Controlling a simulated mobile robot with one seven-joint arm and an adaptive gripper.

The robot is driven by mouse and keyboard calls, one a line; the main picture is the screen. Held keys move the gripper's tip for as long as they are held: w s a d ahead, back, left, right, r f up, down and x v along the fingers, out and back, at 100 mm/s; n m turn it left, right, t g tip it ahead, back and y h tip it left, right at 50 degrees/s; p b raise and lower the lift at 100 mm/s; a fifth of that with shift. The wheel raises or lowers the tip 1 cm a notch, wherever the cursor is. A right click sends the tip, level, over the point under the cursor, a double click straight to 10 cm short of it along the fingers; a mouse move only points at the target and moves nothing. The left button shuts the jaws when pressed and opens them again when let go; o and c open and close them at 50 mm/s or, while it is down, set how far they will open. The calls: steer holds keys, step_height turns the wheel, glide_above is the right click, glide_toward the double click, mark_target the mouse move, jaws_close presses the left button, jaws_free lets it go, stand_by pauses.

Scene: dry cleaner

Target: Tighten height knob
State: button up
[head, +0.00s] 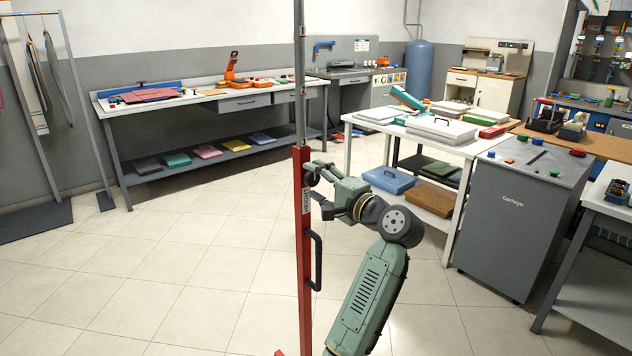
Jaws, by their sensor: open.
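A red upright post (304,265) stands in the middle of the head view, with a thinner grey pole (300,75) rising from its top. A white label reading HEIGHT (306,197) is on the post. A dark knob (312,179) sits on the post's right side near the top, partly hidden by my gripper. My gripper (319,183) reaches in from the right, open, its fingers above and below the knob. I cannot tell whether they touch it. A black handle (317,262) is on the post lower down.
A white table (463,150) with cases and a grey Corwyn cabinet (525,215) stand to the right. A long workbench (205,107) runs along the back left wall. A garment rack (90,130) is at far left. The tiled floor (180,260) left of the post is clear.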

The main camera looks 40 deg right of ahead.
steer(key=s, duration=1.1)
steer(key=shift+s+d, duration=0.2)
steer(key=shift+d, duration=0.25)
